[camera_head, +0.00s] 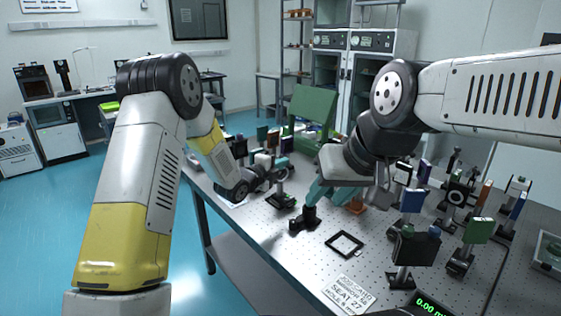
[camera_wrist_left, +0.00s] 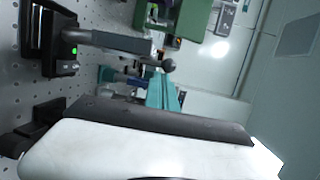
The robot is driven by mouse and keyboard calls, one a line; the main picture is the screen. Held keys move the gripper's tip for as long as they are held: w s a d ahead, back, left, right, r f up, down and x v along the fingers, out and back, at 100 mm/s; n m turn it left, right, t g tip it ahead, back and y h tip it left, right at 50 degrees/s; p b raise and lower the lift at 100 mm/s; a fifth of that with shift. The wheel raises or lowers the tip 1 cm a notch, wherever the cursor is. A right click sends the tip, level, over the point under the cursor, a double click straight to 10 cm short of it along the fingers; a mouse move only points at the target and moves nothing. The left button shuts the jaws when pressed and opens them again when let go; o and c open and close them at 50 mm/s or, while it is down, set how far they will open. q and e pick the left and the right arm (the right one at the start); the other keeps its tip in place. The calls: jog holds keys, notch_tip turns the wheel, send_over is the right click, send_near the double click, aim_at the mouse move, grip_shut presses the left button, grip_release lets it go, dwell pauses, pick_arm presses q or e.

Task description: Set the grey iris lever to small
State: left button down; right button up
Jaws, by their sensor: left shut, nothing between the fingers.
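In the left wrist view a dark post mount (camera_wrist_left: 60,42) with a small green light stands out from the perforated table. A grey rod (camera_wrist_left: 115,42) extends from it, and a thin arm with a round dark knob (camera_wrist_left: 168,65) shows beside it; I cannot tell for sure that this is the iris lever, nor its setting. My left gripper (camera_head: 262,182) is shut and empty, low among the mounts at the table's left side. Its fingertips are hard to make out. My right gripper (camera_head: 302,221) is dark, below a teal link, near the table top; its jaws are not clear.
The optical table (camera_head: 335,265) carries several post-mounted parts, dense at the right. A black square frame (camera_head: 344,243) and a white label (camera_head: 347,294) lie at the front. A green panel (camera_head: 312,108) stands at the back. My right arm hides part of the table.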

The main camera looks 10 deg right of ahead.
pick_arm(q)
jog(key=shift+s+a+f, duration=0.4)
jog(key=shift+s+a, duration=0.15)
jog(key=shift+a, duration=0.25)
jog(key=shift+s+a+f, duration=0.1)
jog(key=shift+a+f, duration=0.05)
